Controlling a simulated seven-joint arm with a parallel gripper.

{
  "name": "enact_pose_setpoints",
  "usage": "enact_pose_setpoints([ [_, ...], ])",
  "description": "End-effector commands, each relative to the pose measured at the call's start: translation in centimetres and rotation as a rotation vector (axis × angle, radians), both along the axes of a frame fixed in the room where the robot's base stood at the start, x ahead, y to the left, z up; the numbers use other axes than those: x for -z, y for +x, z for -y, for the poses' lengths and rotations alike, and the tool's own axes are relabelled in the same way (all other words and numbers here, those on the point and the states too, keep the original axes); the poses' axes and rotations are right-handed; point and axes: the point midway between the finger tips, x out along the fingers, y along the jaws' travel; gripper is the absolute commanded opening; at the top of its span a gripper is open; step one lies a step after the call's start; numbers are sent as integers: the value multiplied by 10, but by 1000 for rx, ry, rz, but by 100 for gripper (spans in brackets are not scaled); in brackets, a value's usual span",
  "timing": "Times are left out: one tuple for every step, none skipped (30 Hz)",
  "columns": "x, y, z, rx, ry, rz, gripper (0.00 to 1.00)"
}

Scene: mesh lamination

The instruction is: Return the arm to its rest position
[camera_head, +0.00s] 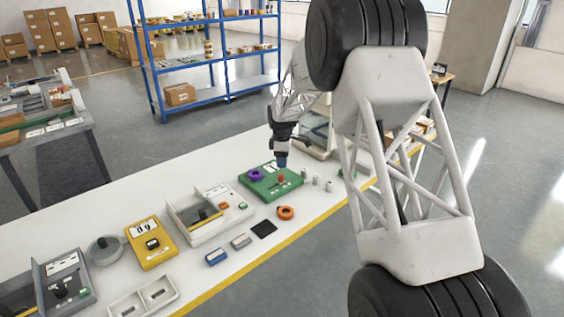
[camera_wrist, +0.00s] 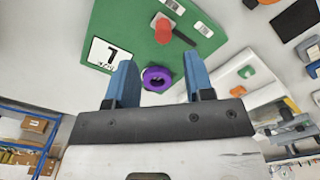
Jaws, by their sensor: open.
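My gripper (camera_head: 282,160) hangs over the far side of the green board on the white workbench, fingers pointing down. In the wrist view its two blue fingers (camera_wrist: 160,80) are apart with nothing held between them. The red peg also shows in the wrist view (camera_wrist: 163,30).
An orange ring (camera_head: 286,212), a black pad (camera_head: 263,229) and small grey cylinders (camera_head: 316,181) lie near the board. A white tray station (camera_head: 201,229) and a yellow board (camera_head: 151,243) stand left. A machine with a clear cover (camera_head: 318,132) stands behind my gripper. A blue shelf (camera_head: 205,65) stands farther back.

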Motion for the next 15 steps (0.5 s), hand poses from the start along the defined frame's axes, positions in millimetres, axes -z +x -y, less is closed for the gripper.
enact_pose_setpoints([
  [0,0,0,0,0,0,48],
  [0,0,0,0,0,0,48],
  [0,0,0,0,0,0,48],
  [0,0,0,0,0,0,48],
  [0,0,0,1,0,0,48],
  [-1,-1,0,2,0,0,48],
  [-2,-1,1,4,0,1,48],
  [-3,-2,2,6,0,1,48],
  [-5,-3,3,11,1,2,48],
  [-7,-4,4,15,1,3,48],
  [-9,-6,5,22,1,4,48],
  [-13,-8,8,31,1,6,48],
  [-17,-11,10,39,2,7,48],
  [-21,-13,12,48,2,9,48],
  [-27,-17,16,63,3,11,48],
])
